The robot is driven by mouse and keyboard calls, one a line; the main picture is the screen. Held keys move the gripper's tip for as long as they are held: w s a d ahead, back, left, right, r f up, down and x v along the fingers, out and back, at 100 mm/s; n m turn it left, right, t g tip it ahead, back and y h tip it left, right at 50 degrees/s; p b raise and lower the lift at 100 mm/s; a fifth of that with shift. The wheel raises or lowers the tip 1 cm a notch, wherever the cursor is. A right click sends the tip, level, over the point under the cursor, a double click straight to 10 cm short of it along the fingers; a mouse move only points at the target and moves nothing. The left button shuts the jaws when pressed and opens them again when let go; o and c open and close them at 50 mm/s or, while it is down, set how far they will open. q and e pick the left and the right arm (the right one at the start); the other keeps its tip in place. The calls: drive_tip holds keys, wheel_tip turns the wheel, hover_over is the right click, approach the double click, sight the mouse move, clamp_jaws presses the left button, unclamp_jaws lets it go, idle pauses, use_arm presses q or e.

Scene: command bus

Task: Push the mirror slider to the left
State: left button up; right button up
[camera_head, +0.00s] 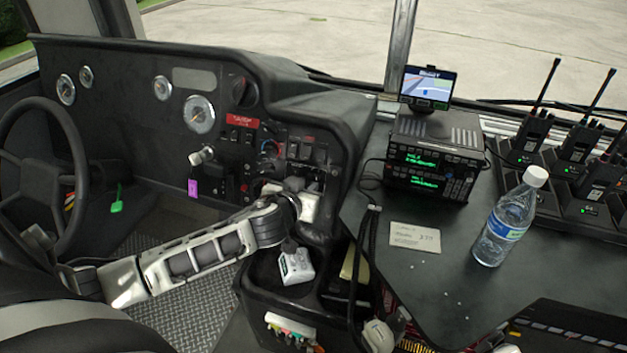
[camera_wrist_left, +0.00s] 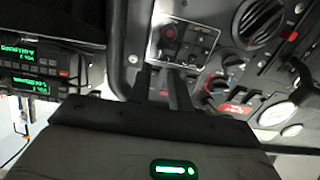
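My left gripper (camera_head: 314,183) is at the dashboard's right-hand switch panel (camera_head: 306,150) in the head view, and my wrist hides part of that panel. In the left wrist view, the two dark fingers (camera_wrist_left: 162,76) point at a small framed control panel (camera_wrist_left: 186,38) with a red knob and small switches. A narrow gap shows between the fingers, and nothing is seen held in it. The mirror slider cannot be clearly told from the other small controls. Whether the fingertips touch the panel cannot be told. My right gripper is not in view.
The steering wheel (camera_head: 40,170) is at the left. A radio stack (camera_head: 434,155), a water bottle (camera_head: 508,218) and several handheld radios (camera_head: 530,135) stand on the right console. A round vent (camera_wrist_left: 258,22) is beside the control panel.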

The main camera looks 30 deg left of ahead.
sight(317, 177)
use_arm(q)
drive_tip(key=x, duration=0.5)
drive_tip(key=shift+w+f, duration=0.1)
drive_tip(key=shift+w, duration=0.25)
clamp_jaws()
drive_tip(key=shift+s+a, duration=0.15)
drive_tip(key=shift+a, duration=0.45)
drive_tip(key=shift+s+a, duration=0.15)
drive_tip(key=shift+a, duration=0.4)
unclamp_jaws()
drive_tip(key=v, duration=1.6)
